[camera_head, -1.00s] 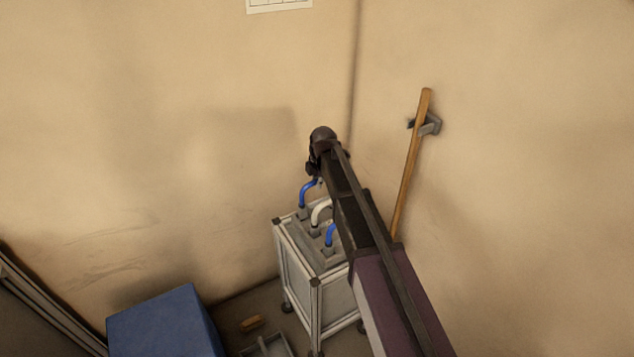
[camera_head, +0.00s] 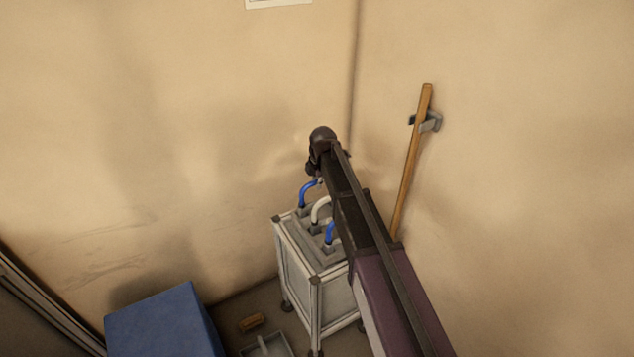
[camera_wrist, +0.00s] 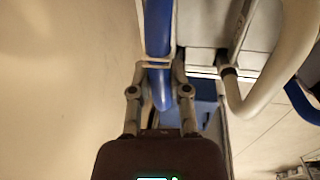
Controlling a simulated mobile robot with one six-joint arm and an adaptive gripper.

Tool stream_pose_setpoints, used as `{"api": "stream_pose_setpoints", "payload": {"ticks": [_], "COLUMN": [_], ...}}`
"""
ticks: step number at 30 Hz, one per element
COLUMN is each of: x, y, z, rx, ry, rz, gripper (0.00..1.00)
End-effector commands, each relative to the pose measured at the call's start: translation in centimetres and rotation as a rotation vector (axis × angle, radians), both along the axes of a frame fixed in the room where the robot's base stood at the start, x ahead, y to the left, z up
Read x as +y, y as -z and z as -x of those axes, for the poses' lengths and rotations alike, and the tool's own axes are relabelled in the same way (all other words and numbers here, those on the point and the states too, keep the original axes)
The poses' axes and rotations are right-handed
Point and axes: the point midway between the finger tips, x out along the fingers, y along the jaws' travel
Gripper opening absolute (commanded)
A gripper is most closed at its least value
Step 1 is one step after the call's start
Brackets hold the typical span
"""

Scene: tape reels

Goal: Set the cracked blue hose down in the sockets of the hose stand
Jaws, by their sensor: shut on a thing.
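My gripper (camera_wrist: 157,66) is shut on a blue hose (camera_wrist: 158,28), which passes between the fingers in the wrist view. In the head view this bent blue hose (camera_head: 306,191) is at the back left of the hose stand (camera_head: 315,278), with its lower end at a grey socket block. I cannot tell whether that end is seated. My gripper (camera_head: 317,176) is at its upper end, partly hidden by my arm. No crack is visible at this size.
A white hose (camera_head: 319,210) and another blue hose (camera_head: 330,233) stand on the same stand, close to the held one. A blue box (camera_head: 165,325) is at lower left. A wooden handle (camera_head: 410,165) leans by the right wall. Walls are close behind the stand.

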Motion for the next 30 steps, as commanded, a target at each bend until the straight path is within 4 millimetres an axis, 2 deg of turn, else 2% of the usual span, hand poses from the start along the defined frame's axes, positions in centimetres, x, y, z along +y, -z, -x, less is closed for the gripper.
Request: {"api": "stream_pose_setpoints", "payload": {"ticks": [9,10,13,14,30], "x": [0.03,0.03,0.03,0.04,0.06], "y": [-0.01,-0.01,-0.01,-0.01,-0.35], "z": [0.01,0.01,0.0,0.01,0.01], "rx": [0.0,0.0,0.0,0.0,0.0], "ry": [0.0,0.0,0.0,0.0,-0.001], "rz": [0.0,0.0,0.0,0.0,0.0], "gripper": [0.0,0.29,0.59,0.63,0.63]}}
